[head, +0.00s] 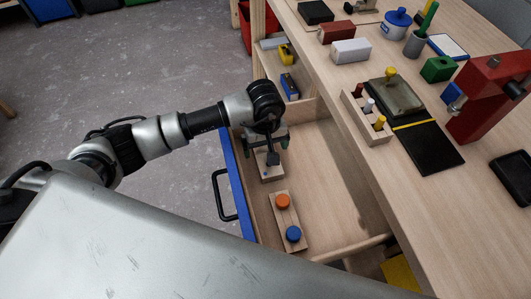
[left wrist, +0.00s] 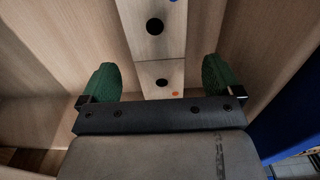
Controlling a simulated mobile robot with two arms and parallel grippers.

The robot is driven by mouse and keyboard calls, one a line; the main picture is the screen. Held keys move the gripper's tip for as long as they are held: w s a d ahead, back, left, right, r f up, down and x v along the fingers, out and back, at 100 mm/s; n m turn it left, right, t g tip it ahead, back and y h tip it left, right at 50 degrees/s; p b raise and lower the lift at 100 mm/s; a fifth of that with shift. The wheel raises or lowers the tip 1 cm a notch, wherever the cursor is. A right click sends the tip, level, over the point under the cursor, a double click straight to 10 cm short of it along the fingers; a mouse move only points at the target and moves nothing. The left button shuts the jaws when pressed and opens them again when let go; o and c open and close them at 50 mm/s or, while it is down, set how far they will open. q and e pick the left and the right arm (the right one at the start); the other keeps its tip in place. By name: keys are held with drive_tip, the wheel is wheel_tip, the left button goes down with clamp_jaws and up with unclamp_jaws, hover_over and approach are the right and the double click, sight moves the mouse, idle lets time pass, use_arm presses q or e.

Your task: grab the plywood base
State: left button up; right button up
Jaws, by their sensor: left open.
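A pale plywood base (head: 268,174) lies in the open drawer under my left gripper, partly hidden by it in the head view. In the left wrist view the plywood (left wrist: 160,72) runs between the fingers and shows two dark round holes, an orange dot and a blue dot. A line crosses it between the holes; I cannot tell whether it is one piece. My left gripper (left wrist: 160,83) is open, with one green finger on each side of the plywood and gaps between. It also shows in the head view (head: 266,143). My right gripper is not in view.
A second plywood piece with orange and blue knobs (head: 288,220) lies nearer in the drawer (head: 335,190). The drawer has a blue front (head: 235,185) and black handle. The workbench (head: 460,200) on the right carries a peg block, a red press and several other items.

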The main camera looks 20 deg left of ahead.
sight(265, 152)
use_arm(q)
drive_tip(key=shift+f, duration=1.55)
drive_tip(key=shift+c, duration=0.4)
drive_tip(key=c, duration=0.9)
drive_tip(key=shift+r, duration=0.1)
drive_tip(key=shift+c, duration=0.2)
